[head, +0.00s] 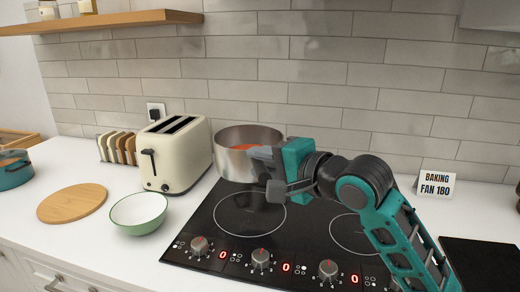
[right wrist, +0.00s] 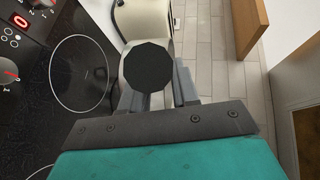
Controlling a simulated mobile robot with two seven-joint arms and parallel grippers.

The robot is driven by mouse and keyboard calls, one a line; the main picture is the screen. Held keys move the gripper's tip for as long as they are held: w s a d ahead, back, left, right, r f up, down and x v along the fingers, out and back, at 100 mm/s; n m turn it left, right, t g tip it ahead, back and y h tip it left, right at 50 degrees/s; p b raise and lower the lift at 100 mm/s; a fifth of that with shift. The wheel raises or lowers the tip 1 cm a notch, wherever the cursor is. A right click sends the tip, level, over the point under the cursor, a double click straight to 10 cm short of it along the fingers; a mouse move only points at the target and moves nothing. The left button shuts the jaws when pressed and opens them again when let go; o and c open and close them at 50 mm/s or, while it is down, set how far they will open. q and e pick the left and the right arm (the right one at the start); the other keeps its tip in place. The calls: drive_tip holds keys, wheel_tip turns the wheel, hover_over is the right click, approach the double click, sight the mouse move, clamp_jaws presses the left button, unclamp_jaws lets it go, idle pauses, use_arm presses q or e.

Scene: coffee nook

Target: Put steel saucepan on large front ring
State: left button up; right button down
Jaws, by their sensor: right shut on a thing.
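The steel saucepan (head: 228,162), with orange contents, stands or hovers at the back left of the black hob; its base contact is unclear. My right gripper (head: 262,158) is at its right side, shut on it, apparently by the handle. The grip itself is mostly hidden in the head view. In the right wrist view a dark many-sided shape (right wrist: 148,67), perhaps the handle end, lies between the fingers. The large front ring (head: 250,213) is bare, in front of the saucepan; it also shows in the right wrist view (right wrist: 80,110). My left gripper is out of view.
A cream toaster (head: 178,157) stands close left of the saucepan. A green bowl (head: 139,212) and round wooden board (head: 72,203) are further left. Knobs (head: 261,258) line the hob's front. Another ring (head: 345,236) is bare, partly behind my arm. A sign (head: 435,185) stands at right.

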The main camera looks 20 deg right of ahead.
wheel_tip(320, 180, down, 13)
drive_tip(key=b, duration=0.2)
drive_tip(key=shift+b, duration=0.3)
drive_tip(key=shift+f, duration=0.15)
drive_tip(key=c, duration=1.2)
unclamp_jaws()
drive_tip(key=shift+f, duration=0.35)
drive_tip(key=o, duration=0.4)
drive_tip(key=shift+c, duration=0.2)
drive_tip(key=shift+s+r, duration=0.1)
drive_tip(key=v, duration=1.2)
drive_tip(key=shift+a, duration=0.1)
